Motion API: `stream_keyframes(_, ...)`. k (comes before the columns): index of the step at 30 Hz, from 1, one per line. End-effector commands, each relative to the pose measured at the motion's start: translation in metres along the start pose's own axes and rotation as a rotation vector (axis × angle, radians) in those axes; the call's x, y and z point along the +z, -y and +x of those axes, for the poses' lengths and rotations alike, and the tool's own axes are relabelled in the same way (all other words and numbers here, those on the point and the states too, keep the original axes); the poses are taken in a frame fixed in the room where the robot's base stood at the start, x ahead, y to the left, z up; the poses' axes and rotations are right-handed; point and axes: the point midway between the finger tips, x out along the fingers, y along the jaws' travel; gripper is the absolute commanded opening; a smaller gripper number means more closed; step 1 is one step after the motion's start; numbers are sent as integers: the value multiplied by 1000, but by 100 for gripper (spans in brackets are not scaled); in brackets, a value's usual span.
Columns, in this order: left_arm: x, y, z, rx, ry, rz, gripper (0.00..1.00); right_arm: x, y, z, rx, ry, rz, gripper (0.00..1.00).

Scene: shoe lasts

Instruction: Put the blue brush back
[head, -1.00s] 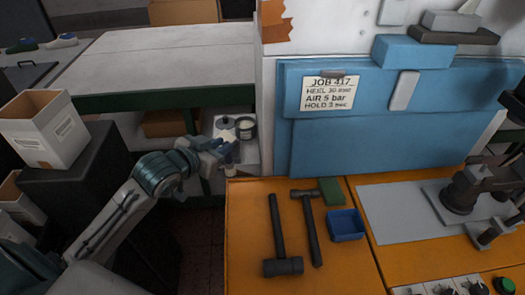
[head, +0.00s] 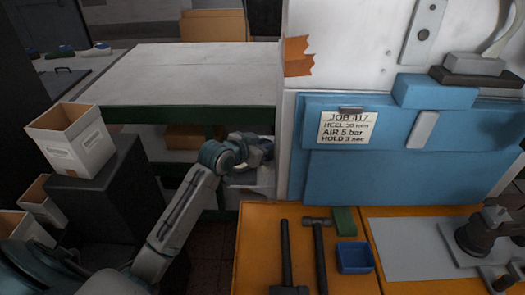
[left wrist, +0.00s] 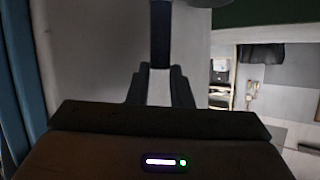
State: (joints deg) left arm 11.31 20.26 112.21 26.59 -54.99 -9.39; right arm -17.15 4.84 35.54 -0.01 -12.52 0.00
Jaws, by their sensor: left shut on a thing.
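My left gripper (head: 262,152) reaches in beside the left edge of the blue panel, low in front of the pale table. In the left wrist view its two dark fingers (left wrist: 160,72) are closed on a narrow dark handle-like thing (left wrist: 160,35), which stands out straight ahead between them. Its colour looks nearly black there, and I cannot tell whether it is the blue brush. In the head view my gripper and wrist hide the held thing. No blue brush can be made out elsewhere. My right gripper is not in view.
The blue panel (head: 390,180) with a job card (head: 347,127) stands close right of my gripper. The orange bench (head: 262,240) holds hammers (head: 320,255), a green block (head: 344,220) and a blue tray (head: 354,258). The pale table (head: 190,75) is behind; white boxes (head: 70,138) stand left.

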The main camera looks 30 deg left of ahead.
Motion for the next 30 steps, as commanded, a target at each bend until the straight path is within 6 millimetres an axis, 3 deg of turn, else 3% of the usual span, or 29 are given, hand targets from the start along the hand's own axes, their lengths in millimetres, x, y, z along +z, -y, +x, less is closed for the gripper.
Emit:
stream_keyframes(8, 30, -4, 12, 0, 4, -3, 0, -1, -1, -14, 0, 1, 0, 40)
stream_keyframes(19, 35, -4, 15, -1, 1, -1, 0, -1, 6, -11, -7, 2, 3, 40)
stream_keyframes(20, 35, -4, 15, -1, 1, -1, 21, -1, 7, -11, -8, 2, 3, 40)
stream_keyframes(23, 34, -4, 14, -1, 1, -1, 41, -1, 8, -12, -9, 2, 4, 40)
stream_keyframes(30, 34, -4, 14, -1, 1, -1, 41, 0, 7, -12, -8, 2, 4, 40)
